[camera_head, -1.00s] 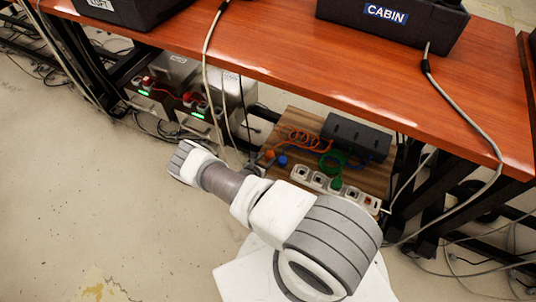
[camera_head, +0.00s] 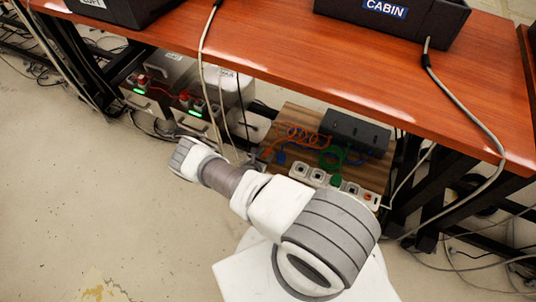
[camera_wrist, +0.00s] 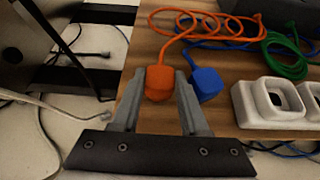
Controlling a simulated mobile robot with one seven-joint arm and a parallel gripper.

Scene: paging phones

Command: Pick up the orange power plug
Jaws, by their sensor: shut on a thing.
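The orange power plug (camera_wrist: 159,83) sits between the two fingers of my gripper (camera_wrist: 160,77) in the wrist view, and the fingers are shut on it. Its orange cord rises from the plug and loops away to the back right. A blue plug (camera_wrist: 206,83) is just right of my right finger, very close to it. In the head view my arm hides the gripper; the orange coiled cord (camera_head: 303,134) and blue plug (camera_head: 281,157) show beyond the arm. Whether the orange plug is clear of the board cannot be told.
A green cord and a black box (camera_head: 357,133) are behind. The red-brown tabletop (camera_head: 290,62) overhangs the area. Grey boxes (camera_head: 205,115) stand to the left; loose cables hang nearby.

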